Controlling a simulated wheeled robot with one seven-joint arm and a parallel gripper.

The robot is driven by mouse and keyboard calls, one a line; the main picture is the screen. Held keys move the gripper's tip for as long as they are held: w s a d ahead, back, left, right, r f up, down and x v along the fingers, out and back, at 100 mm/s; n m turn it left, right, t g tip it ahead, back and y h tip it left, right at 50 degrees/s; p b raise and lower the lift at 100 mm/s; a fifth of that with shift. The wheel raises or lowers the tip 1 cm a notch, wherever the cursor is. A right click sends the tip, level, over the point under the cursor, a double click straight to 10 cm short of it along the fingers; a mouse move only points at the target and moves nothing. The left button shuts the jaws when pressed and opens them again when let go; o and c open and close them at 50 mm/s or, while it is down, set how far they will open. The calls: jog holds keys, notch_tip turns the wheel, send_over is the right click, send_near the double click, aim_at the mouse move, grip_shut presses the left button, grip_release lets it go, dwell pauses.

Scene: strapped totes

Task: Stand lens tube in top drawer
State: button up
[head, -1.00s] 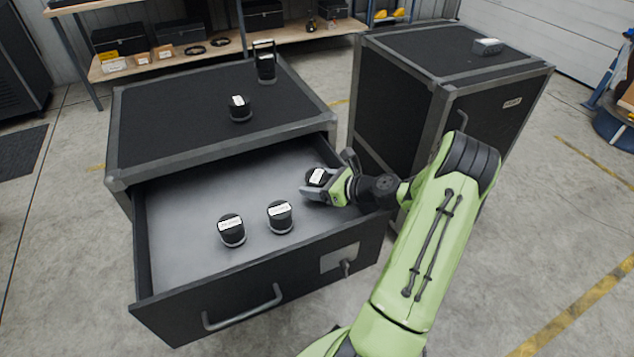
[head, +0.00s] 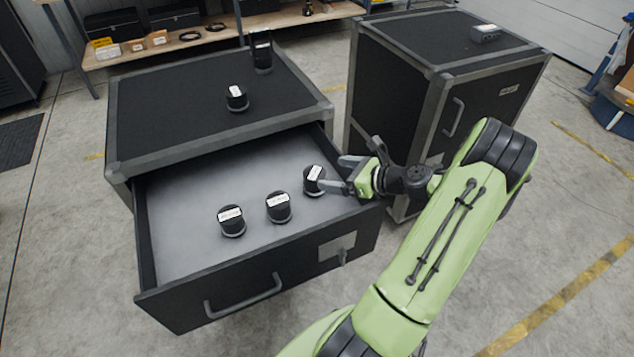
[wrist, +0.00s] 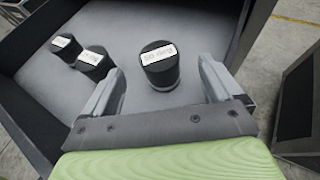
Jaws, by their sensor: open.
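Three black lens tubes with white labels stand upright in the open top drawer (head: 180,262): a left one (head: 232,222), a middle one (head: 278,207) and a right one (head: 314,180). My gripper (head: 343,174) is open beside the right tube. In the wrist view that tube (wrist: 160,68) stands just ahead of my spread fingers (wrist: 163,85), apart from them, and the other two (wrist: 80,55) show at the left. Another lens tube (head: 237,98) stands on top of the cabinet (head: 180,110).
A taller black item (head: 262,52) stands at the cabinet top's back edge. The drawer's back left floor is clear. Shelves line the back wall.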

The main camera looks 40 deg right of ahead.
jog(key=a+r+n+g, duration=0.4)
jog(key=a+n, duration=0.5)
jog(key=a, duration=0.1)
jog(key=a+r+n+g, duration=0.4)
jog(key=a+n, duration=0.5)
jog(key=a, duration=0.1)
jog(key=s+a+r+n+h, duration=0.1)
jog(key=s+a+r+n, duration=0.3)
jog(key=s+n, duration=0.3)
jog(key=s+a+r+n+h, duration=0.2)
jog(key=s+a+r+n, duration=0.1)
jog(key=s+n, duration=0.4)
jog(key=shift+s+a+r+n+t+h, duration=0.35)
jog(key=shift+s+a, duration=0.25)
jog(key=shift+s, duration=0.45)
notch_tip(320, 180, up, 8)
jog(key=p, duration=0.7)
jog(key=shift+f, duration=0.15)
